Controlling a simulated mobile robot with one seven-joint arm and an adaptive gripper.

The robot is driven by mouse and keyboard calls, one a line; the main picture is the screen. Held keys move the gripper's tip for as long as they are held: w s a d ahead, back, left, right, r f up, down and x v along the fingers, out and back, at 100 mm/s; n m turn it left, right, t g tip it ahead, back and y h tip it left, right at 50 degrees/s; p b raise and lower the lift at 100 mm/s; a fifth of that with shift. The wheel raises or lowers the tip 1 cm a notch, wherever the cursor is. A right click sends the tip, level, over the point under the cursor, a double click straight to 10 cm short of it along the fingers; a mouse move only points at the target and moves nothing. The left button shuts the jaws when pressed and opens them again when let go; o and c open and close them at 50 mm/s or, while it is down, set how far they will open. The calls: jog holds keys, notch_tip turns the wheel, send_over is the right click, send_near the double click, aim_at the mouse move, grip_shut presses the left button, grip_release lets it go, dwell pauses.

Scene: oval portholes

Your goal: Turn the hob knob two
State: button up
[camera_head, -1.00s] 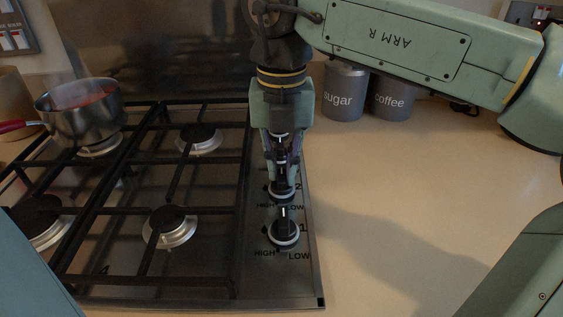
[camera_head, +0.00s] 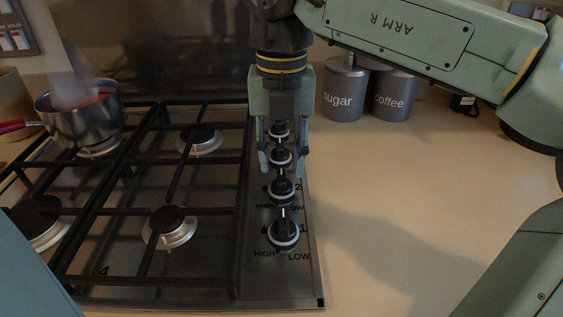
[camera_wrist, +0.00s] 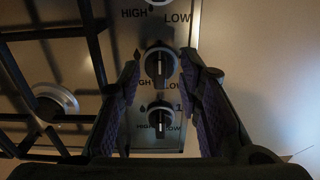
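Knob two (camera_head: 281,191) is a round dark knob with a pale ring, second from the front in the column on the hob's right strip. In the wrist view knob two (camera_wrist: 160,65) lies between the fingertips in the picture, its grip bar roughly vertical. My gripper (camera_head: 282,170) is open and empty, pointing down above the strip, just behind knob two in the head view. It also shows open in the wrist view (camera_wrist: 160,66), a finger on either side. The height gap is hard to judge.
Knob one (camera_head: 283,235) is in front, and two more knobs stand behind, between the fingers in the head view. Black pan grates (camera_head: 150,185) cover the left. A steaming pot (camera_head: 84,122) is at the back left. Sugar (camera_head: 344,98) and coffee (camera_head: 394,98) tins stand behind the clear counter.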

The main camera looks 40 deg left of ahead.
aim_at(282, 171)
jog(key=shift+r, duration=2.8)
